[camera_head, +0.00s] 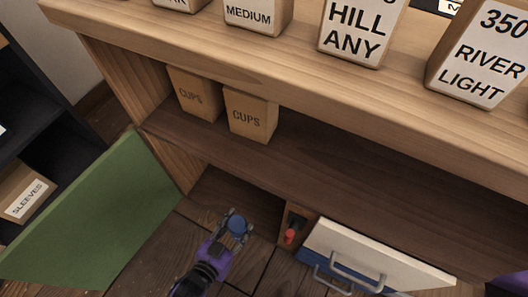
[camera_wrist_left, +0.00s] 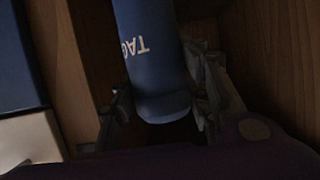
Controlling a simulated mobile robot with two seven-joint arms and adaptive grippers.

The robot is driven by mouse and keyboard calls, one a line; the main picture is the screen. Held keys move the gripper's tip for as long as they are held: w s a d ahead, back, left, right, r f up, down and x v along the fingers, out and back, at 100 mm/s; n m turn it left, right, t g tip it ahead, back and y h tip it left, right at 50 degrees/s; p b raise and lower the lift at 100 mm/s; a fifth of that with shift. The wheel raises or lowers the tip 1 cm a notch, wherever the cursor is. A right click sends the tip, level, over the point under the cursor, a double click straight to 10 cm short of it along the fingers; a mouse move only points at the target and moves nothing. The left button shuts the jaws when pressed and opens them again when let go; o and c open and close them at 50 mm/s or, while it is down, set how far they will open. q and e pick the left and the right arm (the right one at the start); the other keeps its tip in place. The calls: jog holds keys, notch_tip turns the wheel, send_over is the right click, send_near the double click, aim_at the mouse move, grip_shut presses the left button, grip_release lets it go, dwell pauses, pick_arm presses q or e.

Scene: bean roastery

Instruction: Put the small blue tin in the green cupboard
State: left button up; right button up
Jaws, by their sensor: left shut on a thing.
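My left gripper (camera_head: 237,228) is shut on the small blue tin (camera_head: 238,223), at the front of the green cupboard's opening (camera_head: 240,193). The cupboard's green door (camera_head: 105,215) stands swung open to the left. In the left wrist view the blue tin (camera_wrist_left: 152,55) shows pale letters, partly cut off, and sits between the fingers (camera_wrist_left: 160,108). Wooden walls show on both sides of it. I cannot tell whether the tin touches the cupboard floor. My right gripper is not in view.
Right of the opening are a red knob (camera_head: 290,236) and a pale drawer front (camera_head: 375,255) with metal handles. Two CUPS boxes (camera_head: 250,115) stand on the shelf above. Labelled bags (camera_head: 360,30) line the counter. A dark rack with a SLEEVES box (camera_head: 27,195) stands left.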

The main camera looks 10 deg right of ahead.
pick_arm(q)
jog(key=shift+w+d+f, duration=0.1)
jog(key=shift+w+d, duration=0.05)
jog(key=shift+w, duration=0.2)
jog(key=w+f+b, duration=0.3)
jog(key=w+f, duration=0.1)
jog(key=w+f+b, duration=0.4)
jog(key=w, duration=0.1)
jog(key=w+d+f+b, duration=0.1)
jog(key=w+f+b, duration=0.3)
jog(key=shift+w+f, duration=0.3)
jog(key=shift+f, duration=0.1)
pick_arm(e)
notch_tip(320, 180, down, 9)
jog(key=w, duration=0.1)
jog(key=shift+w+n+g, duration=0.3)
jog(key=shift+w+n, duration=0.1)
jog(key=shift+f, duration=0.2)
pick_arm(q)
jog(key=o, duration=1.5)
jog(key=shift+s+f, duration=0.1)
jog(key=shift+f, duration=0.05)
